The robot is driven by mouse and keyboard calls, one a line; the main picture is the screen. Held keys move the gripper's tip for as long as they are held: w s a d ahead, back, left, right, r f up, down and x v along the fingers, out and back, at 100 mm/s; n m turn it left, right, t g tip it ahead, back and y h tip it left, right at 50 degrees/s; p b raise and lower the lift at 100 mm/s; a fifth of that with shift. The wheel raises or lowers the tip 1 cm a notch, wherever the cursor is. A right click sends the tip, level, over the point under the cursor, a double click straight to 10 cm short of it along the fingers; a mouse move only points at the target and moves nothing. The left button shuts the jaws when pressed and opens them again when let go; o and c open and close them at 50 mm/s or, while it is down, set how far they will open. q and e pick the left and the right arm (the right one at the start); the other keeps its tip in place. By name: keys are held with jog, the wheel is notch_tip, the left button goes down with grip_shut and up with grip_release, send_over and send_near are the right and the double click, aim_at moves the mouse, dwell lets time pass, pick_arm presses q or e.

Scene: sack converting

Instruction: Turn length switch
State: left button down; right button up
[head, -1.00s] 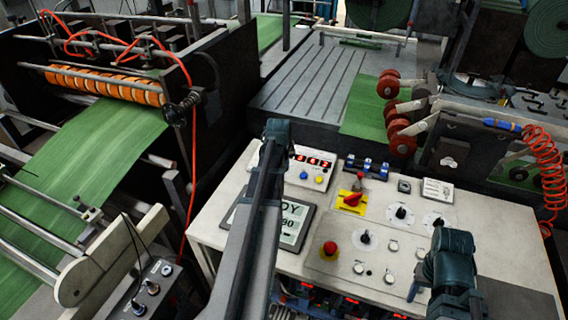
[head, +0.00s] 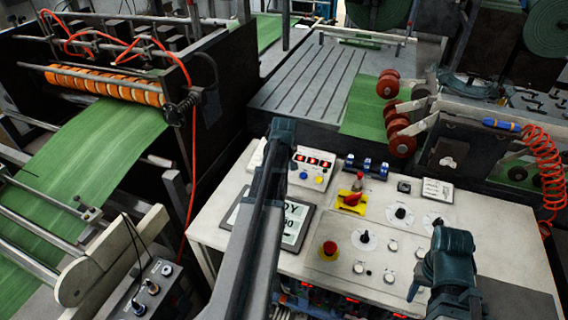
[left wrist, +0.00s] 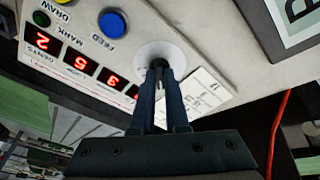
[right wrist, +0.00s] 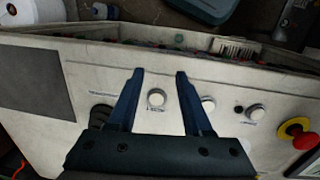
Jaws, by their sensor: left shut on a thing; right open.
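The length switch appears to be a small dark knob on a white round dial (left wrist: 178,57), beside the red-digit display (left wrist: 75,60) in the left wrist view. My left gripper (left wrist: 158,70) is shut on this knob, its fingertips close together at the dial. In the head view my left arm covers the knob and fingers; the display (head: 314,163) shows just right of the arm. My right gripper (right wrist: 158,76) is open and empty above the control desk. A white round button (right wrist: 156,97) shows between its fingers, apart from them.
The desk (head: 508,235) carries a red emergency button (head: 329,248), a red switch on a yellow plate (head: 352,198), black knobs (head: 401,213) and a tilted screen (head: 297,224) partly behind my left arm. Green sheet (head: 95,150) runs through the machine at left.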

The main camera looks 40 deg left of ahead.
pick_arm(q)
jog(key=c, duration=0.9)
grip_release()
jog(key=p+v, duration=1.3)
jog(key=shift+r, duration=0.4)
pick_arm(e)
notch_tip(320, 180, up, 13)
pick_arm(q)
grip_shut()
pick_arm(e)
jog(key=shift+f, duration=0.1)
